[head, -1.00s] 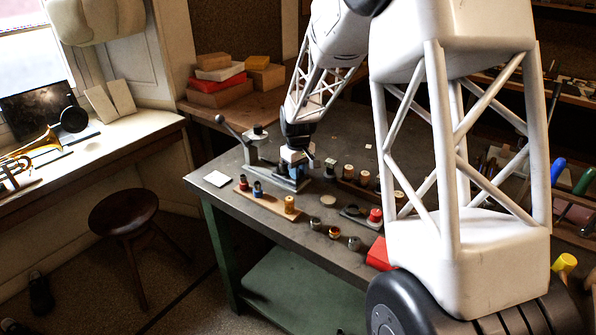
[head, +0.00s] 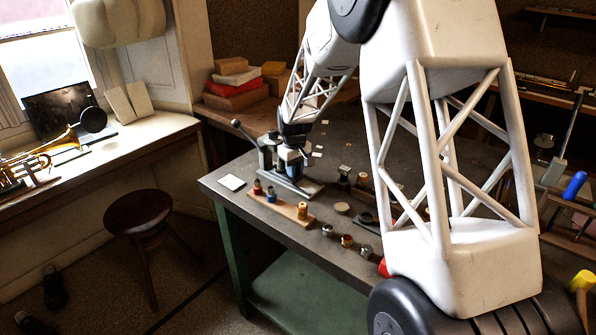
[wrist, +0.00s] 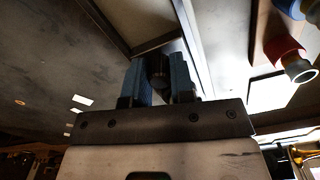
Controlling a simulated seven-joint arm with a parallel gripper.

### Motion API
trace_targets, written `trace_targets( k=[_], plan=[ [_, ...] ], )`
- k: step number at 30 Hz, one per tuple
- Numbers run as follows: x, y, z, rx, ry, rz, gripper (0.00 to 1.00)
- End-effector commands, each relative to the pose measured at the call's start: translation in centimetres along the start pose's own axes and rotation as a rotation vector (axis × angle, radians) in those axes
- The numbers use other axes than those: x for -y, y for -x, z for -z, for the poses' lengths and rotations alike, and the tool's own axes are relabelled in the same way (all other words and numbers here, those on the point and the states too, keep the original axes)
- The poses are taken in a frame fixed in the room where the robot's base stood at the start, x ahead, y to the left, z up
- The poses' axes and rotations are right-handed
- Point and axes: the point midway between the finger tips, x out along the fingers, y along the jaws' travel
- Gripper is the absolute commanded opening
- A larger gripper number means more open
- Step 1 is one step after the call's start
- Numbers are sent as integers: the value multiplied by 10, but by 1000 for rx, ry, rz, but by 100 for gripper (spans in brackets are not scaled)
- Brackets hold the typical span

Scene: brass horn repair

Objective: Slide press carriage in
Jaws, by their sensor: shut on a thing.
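The small press stands on the bench in the head view, with a dark upright post (head: 267,152), a round-ended lever and a grey metal base (head: 306,187). My gripper (head: 291,168) is low over that base, close beside the post on its right. In the wrist view my gripper (wrist: 160,82) has its two blue fingers shut on a dark rounded knob (wrist: 157,66), apparently the press carriage's handle. The carriage body is mostly hidden by my gripper and the post, so its exact seat cannot be told.
Several small metal rings (head: 347,240) lie near the bench's front edge. A white card (head: 232,182) lies left of the press. A stool (head: 138,213) stands beside the bench.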

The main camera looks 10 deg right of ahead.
Motion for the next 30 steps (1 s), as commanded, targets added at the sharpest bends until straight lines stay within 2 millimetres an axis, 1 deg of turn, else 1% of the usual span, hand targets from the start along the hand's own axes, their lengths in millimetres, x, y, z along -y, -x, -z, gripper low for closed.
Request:
trace_targets(
  k=[1, 2, 6, 15, 20, 26, 30],
  plan=[
    [0, 0, 0, 0, 0, 0, 0],
    [0, 0, 0, 0, 0, 0, 26],
    [0, 0, 0, 0, 0, 0, 47],
    [0, 1, 0, 0, 0, 0, 48],
    [0, 6, 0, 0, 0, 0, 48],
    [0, 26, 0, -2, 0, -1, 48],
    [0, 44, 0, -2, 0, -1, 48]
  ],
)
